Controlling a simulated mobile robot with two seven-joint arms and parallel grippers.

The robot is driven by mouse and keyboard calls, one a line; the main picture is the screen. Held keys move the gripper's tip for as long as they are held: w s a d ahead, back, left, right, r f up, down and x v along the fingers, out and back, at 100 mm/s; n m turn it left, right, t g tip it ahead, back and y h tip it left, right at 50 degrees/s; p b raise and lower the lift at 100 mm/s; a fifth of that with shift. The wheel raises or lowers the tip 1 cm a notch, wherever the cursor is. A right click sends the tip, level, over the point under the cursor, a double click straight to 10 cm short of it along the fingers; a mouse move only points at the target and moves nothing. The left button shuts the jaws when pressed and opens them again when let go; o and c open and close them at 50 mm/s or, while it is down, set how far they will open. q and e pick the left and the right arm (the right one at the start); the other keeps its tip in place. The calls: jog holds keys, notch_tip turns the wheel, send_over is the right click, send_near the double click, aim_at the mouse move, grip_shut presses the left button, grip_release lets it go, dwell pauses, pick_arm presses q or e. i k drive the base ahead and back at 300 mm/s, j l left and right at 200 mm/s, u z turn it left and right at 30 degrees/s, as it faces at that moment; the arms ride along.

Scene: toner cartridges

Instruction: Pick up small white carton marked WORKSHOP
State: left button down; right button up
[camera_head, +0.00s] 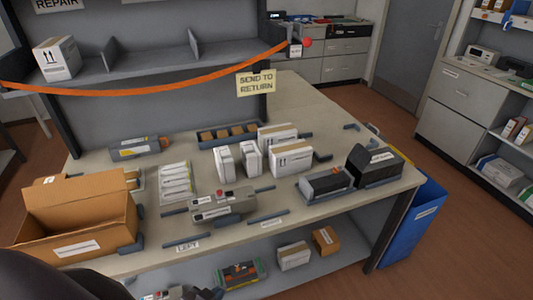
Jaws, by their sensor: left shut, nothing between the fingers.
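Several small white cartons stand in the middle of the table: one at the left (225,164), one beside it (250,158), and two at the right, one behind (277,136) and one in front (293,156). Another white carton (293,256) is on the lower shelf, and one (57,58) is on the upper rack. I cannot read WORKSHOP on any of them. My left gripper (105,286) is dark, low at the bottom left edge, shut and empty, well apart from the cartons. Its fingers are hard to make out. My right gripper is not in view.
An open brown box (75,212) stands at the table's left. Grey cartridges (222,204) and black units (325,184) lie along the front and right. An orange strap (140,91) crosses the rack. A blue bin (410,235) stands right.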

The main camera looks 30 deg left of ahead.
aim_at(292, 158)
jog(key=i+l+u, duration=0.2)
jog(key=u, duration=0.25)
jog(key=i+l+u, duration=0.2)
jog(key=u, duration=0.25)
jog(key=i+l+u, duration=0.15)
jog(key=l+u, duration=0.6)
jog(key=u, duration=0.15)
jog(key=i+l, duration=0.05)
